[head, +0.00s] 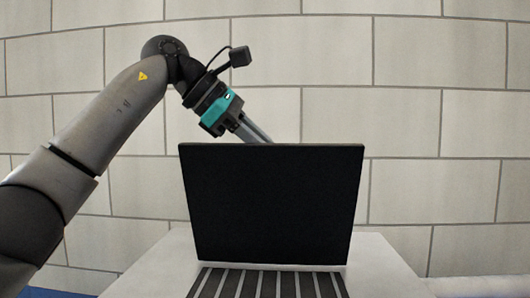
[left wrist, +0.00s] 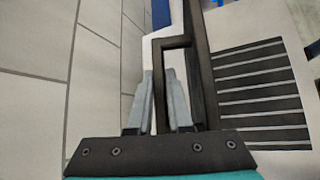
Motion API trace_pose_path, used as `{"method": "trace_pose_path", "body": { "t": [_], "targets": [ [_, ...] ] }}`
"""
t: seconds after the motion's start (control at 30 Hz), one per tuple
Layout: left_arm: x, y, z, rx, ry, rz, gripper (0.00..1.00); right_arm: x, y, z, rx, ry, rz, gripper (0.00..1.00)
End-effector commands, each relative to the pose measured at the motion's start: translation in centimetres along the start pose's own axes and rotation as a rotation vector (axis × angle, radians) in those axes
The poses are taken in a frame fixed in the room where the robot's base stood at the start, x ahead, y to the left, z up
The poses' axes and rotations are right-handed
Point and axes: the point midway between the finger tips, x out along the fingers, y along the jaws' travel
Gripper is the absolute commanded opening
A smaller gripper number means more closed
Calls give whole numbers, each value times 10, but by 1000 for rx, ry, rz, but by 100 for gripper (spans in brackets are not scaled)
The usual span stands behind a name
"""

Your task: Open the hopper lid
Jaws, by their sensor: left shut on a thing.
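The hopper lid (head: 272,205) is a black square panel standing nearly upright at the back of the white hopper (head: 383,270). In the left wrist view the lid shows edge-on as a dark strip (left wrist: 200,65), with a black bracket-shaped handle (left wrist: 174,43) on its side. My left gripper (head: 262,135) reaches down behind the lid, which hides its fingertips in the head view. In the left wrist view its fingers (left wrist: 162,75) lie on both sides of the handle's bar, shut on it. My right gripper is in neither view.
Dark parallel slats (head: 268,284) cover the hopper top in front of the lid; they also show in the left wrist view (left wrist: 260,95). A pale block wall (head: 450,120) stands behind. The space right of the lid is clear.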

Motion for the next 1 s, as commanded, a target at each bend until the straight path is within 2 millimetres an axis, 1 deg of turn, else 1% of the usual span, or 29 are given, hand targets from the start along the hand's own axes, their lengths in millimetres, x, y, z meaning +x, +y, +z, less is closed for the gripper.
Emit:
{"method": "trace_pose_path", "body": {
  "t": [0.1, 0.4, 0.63, 1.0],
  "targets": [
    [3, 6, 0, -23, 1, -17, 0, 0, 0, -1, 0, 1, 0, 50],
    [9, 17, -2, -62, 2, -57, 0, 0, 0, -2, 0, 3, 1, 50],
    [12, 22, -2, -80, 2, -74, 0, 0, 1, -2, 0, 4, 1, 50],
    [13, 23, -3, -86, 1, -83, 0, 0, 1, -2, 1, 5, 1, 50]
  ]
}}
